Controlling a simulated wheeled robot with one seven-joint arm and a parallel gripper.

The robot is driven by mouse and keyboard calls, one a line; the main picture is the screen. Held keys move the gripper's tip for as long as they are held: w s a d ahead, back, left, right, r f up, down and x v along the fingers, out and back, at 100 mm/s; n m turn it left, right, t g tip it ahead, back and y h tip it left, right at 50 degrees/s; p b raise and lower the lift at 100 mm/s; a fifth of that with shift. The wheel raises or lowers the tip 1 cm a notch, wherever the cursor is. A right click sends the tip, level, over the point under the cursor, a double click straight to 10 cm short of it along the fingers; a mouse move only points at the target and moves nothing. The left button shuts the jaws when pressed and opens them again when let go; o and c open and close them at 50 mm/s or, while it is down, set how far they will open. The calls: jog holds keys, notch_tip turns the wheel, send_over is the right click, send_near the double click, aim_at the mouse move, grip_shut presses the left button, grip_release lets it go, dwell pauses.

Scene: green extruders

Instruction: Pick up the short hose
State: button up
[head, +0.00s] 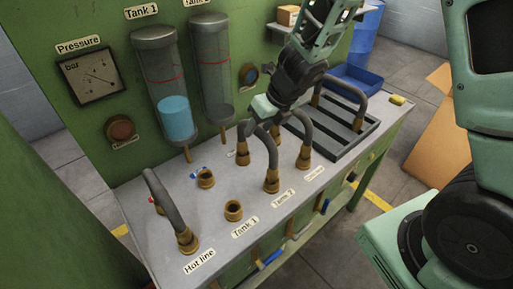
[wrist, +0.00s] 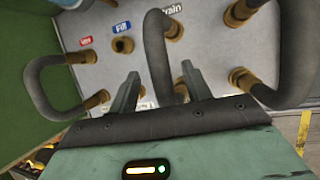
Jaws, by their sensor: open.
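Several dark grey hoses with brass ends are in view, and I cannot tell for certain which is the short hose. The middle hose (head: 272,151) arches up from the Tank 2 fitting; in the wrist view this hose (wrist: 157,58) runs between my fingers. My gripper (head: 262,118) is open above the panel, and its fingers (wrist: 160,92) straddle the hose without visibly closing on it. A right hose (head: 303,128) stands close beside it; a left hose (head: 166,200) arches to the Hot line fitting.
The grey panel top (head: 215,225) has empty brass fittings, one at Tank 1 (head: 233,210) and one behind it (head: 205,178). Two glass tanks (head: 165,100) stand at the back. The slotted rack (head: 335,137) is at the right.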

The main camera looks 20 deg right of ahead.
jog(key=shift+b+x, duration=0.3)
jog(key=shift+x, duration=0.9)
grip_shut()
jog(key=shift+r, duration=0.1)
